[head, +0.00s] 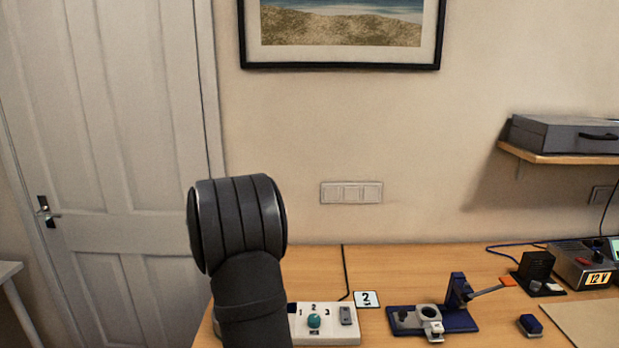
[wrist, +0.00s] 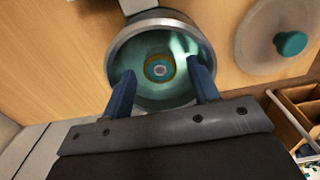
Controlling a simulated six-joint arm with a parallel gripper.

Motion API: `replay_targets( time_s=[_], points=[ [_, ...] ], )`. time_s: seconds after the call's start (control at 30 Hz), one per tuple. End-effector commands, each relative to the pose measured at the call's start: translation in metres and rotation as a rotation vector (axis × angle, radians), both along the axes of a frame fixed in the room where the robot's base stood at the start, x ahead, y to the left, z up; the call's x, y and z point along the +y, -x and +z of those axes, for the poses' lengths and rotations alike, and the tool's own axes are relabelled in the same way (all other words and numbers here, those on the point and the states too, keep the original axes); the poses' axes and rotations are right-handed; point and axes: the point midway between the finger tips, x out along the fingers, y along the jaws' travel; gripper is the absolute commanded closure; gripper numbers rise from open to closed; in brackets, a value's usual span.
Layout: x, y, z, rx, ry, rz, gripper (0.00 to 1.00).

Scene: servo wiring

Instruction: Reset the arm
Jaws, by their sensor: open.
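My gripper (wrist: 161,72) shows in the wrist view with its two blue fingers apart and nothing between them. Behind the fingers is a round metal pot (wrist: 205,50) with a teal inside and a ringed centre. Whether the fingertips are above its rim or inside it, I cannot tell. My dark arm rises at the left front of the head view, where the gripper itself does not show.
A grey round lid with a teal knob (wrist: 290,43) lies right of the pot; a wooden divided box (wrist: 290,100) is below it. On the bench are a numbered switch box (head: 330,338), a "2" card (head: 367,299), a blue fixture (head: 460,320) and a 12 V supply (head: 580,262).

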Motion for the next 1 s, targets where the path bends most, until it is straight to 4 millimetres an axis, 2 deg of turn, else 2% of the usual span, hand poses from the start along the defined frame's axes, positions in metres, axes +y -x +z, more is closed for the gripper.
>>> replay_targets(
  time_s=[0.03, 0.1, 0.63, 1.0],
  points=[
    [0.000, 0.001, -0.011, 0.005, 0.002, 0.000, 0.45],
    [0.000, -0.001, 0.008, -0.005, -0.002, 0.000, 0.45],
    [0.000, 0.000, 0.115, -0.002, 0.000, 0.000, 0.45],
    [0.000, 0.001, 0.037, 0.005, 0.002, 0.000, 0.45]
  ],
)
